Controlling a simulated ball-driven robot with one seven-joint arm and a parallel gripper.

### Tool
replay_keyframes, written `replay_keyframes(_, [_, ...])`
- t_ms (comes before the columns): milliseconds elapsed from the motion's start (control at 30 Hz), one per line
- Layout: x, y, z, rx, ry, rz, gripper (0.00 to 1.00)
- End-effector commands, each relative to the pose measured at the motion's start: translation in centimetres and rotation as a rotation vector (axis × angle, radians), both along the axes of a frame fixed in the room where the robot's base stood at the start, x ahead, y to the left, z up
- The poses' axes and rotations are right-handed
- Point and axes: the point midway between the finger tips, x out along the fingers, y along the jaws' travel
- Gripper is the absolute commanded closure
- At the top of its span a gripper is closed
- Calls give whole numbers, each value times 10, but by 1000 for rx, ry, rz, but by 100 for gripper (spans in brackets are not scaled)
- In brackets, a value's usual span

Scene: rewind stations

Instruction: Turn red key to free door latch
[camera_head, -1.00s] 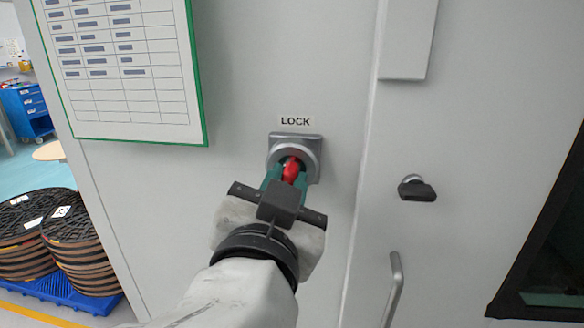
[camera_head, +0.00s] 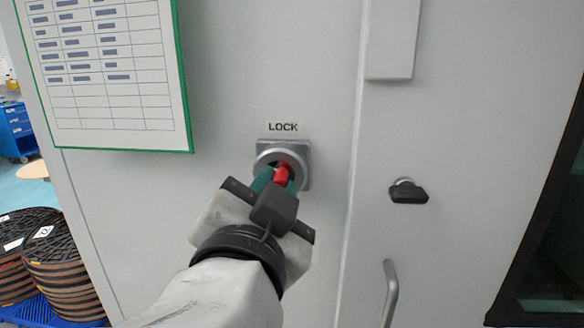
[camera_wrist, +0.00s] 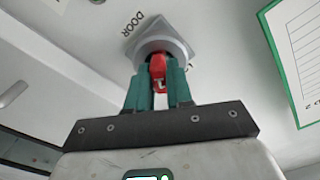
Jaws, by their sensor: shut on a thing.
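The red key (camera_head: 281,174) sits in the round grey lock (camera_head: 296,154) on the pale cabinet panel, below a LOCK label (camera_head: 283,127). My gripper (camera_head: 276,180) is shut on the key, with its teal fingers on either side of it. The wrist view shows the red key (camera_wrist: 157,72) between the two fingers, against the lock's collar (camera_wrist: 160,46). A DOOR label shows beside the lock there. The fingers hide part of the key. The door latch itself cannot be made out.
A green-framed chart (camera_head: 105,75) hangs upper left of the lock. To the right are a black turn knob (camera_head: 408,192) and a grey vertical handle (camera_head: 390,292).

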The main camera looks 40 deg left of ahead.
Motion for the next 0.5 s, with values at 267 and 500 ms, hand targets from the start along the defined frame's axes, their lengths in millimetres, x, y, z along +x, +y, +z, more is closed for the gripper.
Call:
replay_keyframes(267, [-1,2,-3,112,70,4,100])
replay_keyframes(500, [-1,2,-2,215,133,3,100])
